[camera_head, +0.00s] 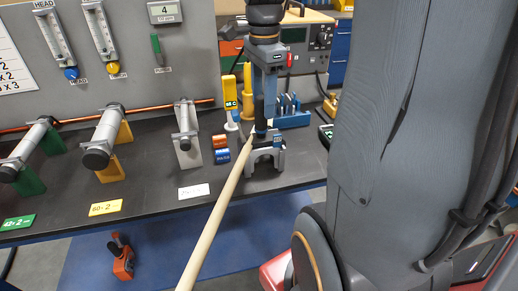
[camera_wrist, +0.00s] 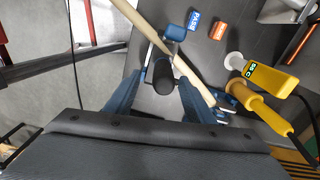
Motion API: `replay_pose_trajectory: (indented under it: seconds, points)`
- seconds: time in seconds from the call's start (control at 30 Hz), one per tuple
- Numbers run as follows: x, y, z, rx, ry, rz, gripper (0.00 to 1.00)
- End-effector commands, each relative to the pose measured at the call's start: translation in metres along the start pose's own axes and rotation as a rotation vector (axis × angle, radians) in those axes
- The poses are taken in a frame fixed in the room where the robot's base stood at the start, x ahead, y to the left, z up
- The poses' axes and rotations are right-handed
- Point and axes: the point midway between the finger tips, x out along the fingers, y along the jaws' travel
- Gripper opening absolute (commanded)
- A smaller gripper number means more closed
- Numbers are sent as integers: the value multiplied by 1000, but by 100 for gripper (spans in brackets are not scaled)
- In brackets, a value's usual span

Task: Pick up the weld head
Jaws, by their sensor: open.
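The weld head appears as a dark, upright, rounded handle (camera_head: 259,108) in a grey cradle (camera_head: 279,158) on the dark bench top. In the wrist view its black end (camera_wrist: 163,76) sits between the two blue fingers of my gripper (camera_wrist: 162,92). My gripper (camera_head: 265,95) points down over the cradle from above. It is open, with a finger on each side of the handle. I cannot tell whether either finger touches it. A beige hose (camera_head: 218,215) slants from beside the cradle down past the bench front. The handle's lower part is partly hidden.
Yellow tools (camera_head: 247,88) and orange and blue blocks (camera_head: 221,149) stand close left of the cradle. A blue rack (camera_head: 290,113) is behind it to the right. Tubes on coloured stands (camera_head: 107,140) fill the left bench. My arm hides the right side.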

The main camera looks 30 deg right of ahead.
Motion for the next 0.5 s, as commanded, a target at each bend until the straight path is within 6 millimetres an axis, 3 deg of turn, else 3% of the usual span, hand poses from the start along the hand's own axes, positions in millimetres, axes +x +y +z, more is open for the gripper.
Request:
replay_pose_trajectory:
  seconds: [0.5]
  points:
    - [56, -4, 2, -2, -1, 6, 49]
